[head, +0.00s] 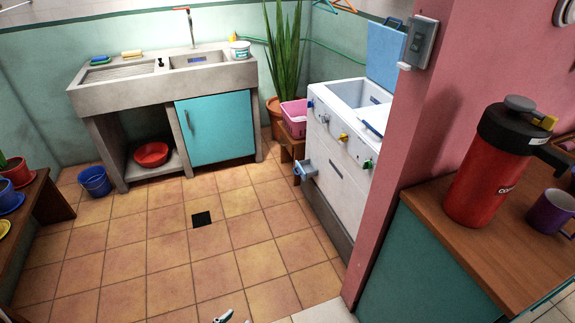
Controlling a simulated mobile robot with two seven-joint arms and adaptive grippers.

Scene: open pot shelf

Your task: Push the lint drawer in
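The lint drawer (306,170) is a small pale-blue drawer low on the front of the white washing machine (338,180). It sticks out from the machine's front, towards the left, with its open top showing. Only the tip of a grey-white part, apparently my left gripper (228,317), shows at the bottom edge, far from the drawer. Its opening cannot be made out. My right gripper is not in view.
Tiled floor (240,235) lies clear before the machine. A pink wall edge (385,170) and a counter (430,270) with a red flask (487,180) stand at right. A stool (289,146) with a pink basin (294,118) stands behind the drawer. A sink unit (165,95) is at back.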

